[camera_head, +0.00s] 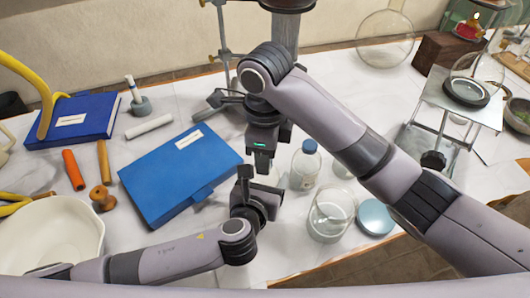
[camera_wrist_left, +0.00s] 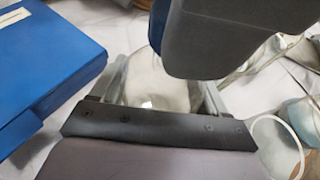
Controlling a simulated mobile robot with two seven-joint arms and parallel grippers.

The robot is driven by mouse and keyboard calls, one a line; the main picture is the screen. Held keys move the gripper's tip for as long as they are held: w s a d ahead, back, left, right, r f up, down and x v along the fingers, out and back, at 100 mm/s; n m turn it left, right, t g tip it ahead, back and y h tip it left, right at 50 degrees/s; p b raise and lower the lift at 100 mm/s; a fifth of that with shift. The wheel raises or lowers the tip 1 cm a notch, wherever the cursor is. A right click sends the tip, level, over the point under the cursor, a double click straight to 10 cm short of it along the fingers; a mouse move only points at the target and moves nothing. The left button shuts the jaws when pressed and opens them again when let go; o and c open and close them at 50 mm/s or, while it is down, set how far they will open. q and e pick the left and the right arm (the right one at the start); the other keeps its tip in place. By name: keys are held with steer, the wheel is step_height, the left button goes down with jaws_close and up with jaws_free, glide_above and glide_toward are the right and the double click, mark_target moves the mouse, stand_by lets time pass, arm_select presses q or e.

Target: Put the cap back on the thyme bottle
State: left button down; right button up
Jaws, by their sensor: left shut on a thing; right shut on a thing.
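My left gripper (camera_head: 252,190) reaches in low from the left and is shut on a clear, pale glass bottle (camera_wrist_left: 158,82), which shows between its fingers in the left wrist view. I take it for the thyme bottle; no label is readable. Only a pale sliver of it (camera_head: 268,175) shows in the head view. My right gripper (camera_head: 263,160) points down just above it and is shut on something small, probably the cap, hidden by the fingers. In the left wrist view the right gripper (camera_wrist_left: 215,38) looms over the bottle. I cannot tell whether cap and bottle touch.
A blue-capped bottle (camera_head: 306,165) stands close on the right, with a glass beaker (camera_head: 331,215) and a light-blue round lid (camera_head: 375,217) nearer me. A blue case (camera_head: 178,172) lies left of the grippers. A white bowl (camera_head: 55,238) sits front left.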

steer(key=o, duration=1)
steer(key=shift+r, duration=2.3)
steer(key=shift+c, duration=0.4)
